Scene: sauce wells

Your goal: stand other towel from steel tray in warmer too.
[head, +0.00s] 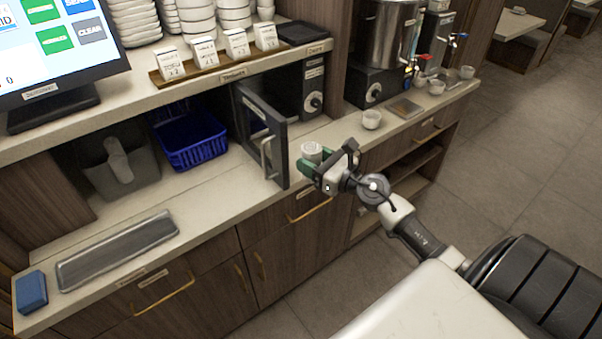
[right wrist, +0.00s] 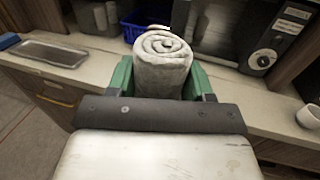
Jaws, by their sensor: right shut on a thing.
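A rolled grey-white towel (head: 311,151) is held upright by my right gripper (head: 316,166), whose green fingers are shut on its two sides. In the right wrist view the towel (right wrist: 162,68) shows its spiral end up, between the green fingers. The towel is in front of the warmer (head: 312,90), to the right of its open door (head: 264,135). The door stands swung out toward me and hides most of the warmer's inside. The steel tray (head: 115,250) lies on the counter at the left and looks empty. My left gripper is not in view.
A blue basket (head: 190,140) and a grey bin with a scoop (head: 118,165) stand under the shelf. A blue sponge block (head: 31,291) is left of the tray. A white cup (head: 371,119) stands on the counter right of the warmer. The counter between tray and door is clear.

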